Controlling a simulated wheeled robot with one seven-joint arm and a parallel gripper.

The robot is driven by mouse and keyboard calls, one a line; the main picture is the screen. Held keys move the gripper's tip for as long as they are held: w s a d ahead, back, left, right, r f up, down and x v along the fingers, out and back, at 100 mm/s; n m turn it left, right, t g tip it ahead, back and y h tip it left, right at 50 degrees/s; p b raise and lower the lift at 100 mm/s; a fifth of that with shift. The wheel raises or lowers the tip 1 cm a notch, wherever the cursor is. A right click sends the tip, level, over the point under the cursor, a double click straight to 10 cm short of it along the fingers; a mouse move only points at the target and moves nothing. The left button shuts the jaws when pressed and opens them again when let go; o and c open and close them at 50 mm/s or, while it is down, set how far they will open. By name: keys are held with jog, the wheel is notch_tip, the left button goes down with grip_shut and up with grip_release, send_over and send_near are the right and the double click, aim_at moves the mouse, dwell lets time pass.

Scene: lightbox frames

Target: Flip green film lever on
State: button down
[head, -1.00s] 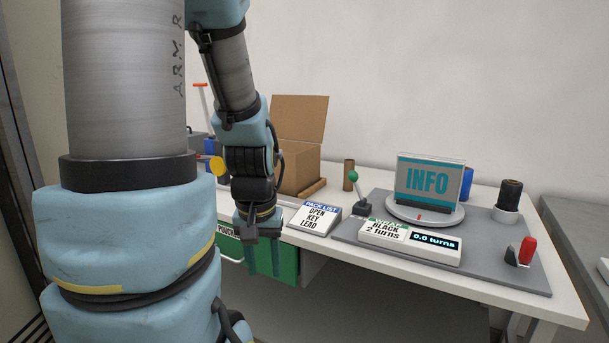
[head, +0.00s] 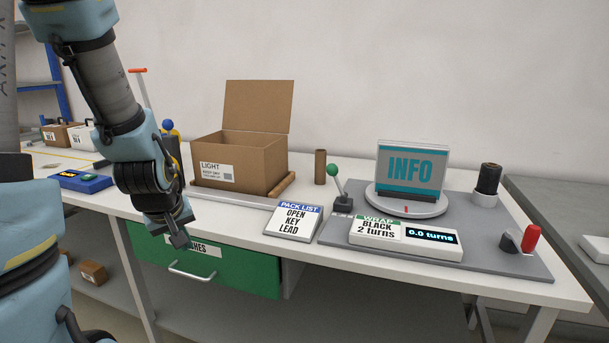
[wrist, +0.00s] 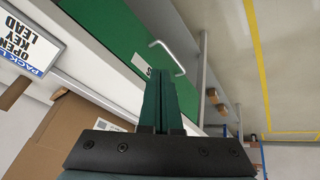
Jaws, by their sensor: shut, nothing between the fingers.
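The green-knobbed lever (head: 334,172) stands on a dark base at the left end of the grey mat, its stick leaning a little to the left. My gripper (head: 181,241) is shut and empty, in front of the table's edge by the green drawer, well to the left of the lever. In the wrist view its two fingers (wrist: 162,98) lie together over the drawer front. The lever does not show in the wrist view. A lightbox frame reading INFO (head: 411,170) stands on a round white turntable (head: 407,207) right of the lever.
A WRAP display (head: 404,237) reads "BLACK 2 turns" and "0.0 turns". A red-handled lever (head: 530,239), a black roll (head: 488,179), a pack list sign (head: 294,221), an open cardboard box (head: 238,160) and a brown tube (head: 320,167) stand around. The green drawer (head: 230,267) is below.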

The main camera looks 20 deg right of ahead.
jog(key=w+d+n+t+h, duration=0.1)
jog(key=w+d, duration=0.1)
jog(key=d, duration=0.2)
jog(key=w+d+n+t+h, duration=0.1)
jog(key=w+d+h, duration=0.1)
jog(key=d, duration=0.3)
jog(key=w+d+n+t+h+b, duration=0.1)
jog(key=w+d+n+t, duration=0.1)
jog(key=d, duration=0.3)
jog(key=shift+w+h, duration=0.3)
jog(key=shift+h, duration=0.1)
jog(key=d, duration=0.1)
jog(key=d+n+h, duration=0.1)
jog(key=d, duration=0.1)
jog(key=d+r+n+t+h, duration=0.1)
jog(key=d, duration=0.1)
jog(key=shift+r, duration=0.1)
jog(key=d+r+n+h, duration=0.1)
jog(key=d, duration=0.1)
jog(key=s+d+r+n+t+h, duration=0.1)
jog(key=d, duration=0.1)
jog(key=d+r+n+t+h+b, duration=0.1)
jog(key=d+h, duration=0.1)
jog(key=shift+s+n, duration=0.3)
jog(key=shift+s+d+r+n+h, duration=0.25)
jog(key=shift+d+r+n+h, duration=0.05)
jog(key=shift+d, duration=0.05)
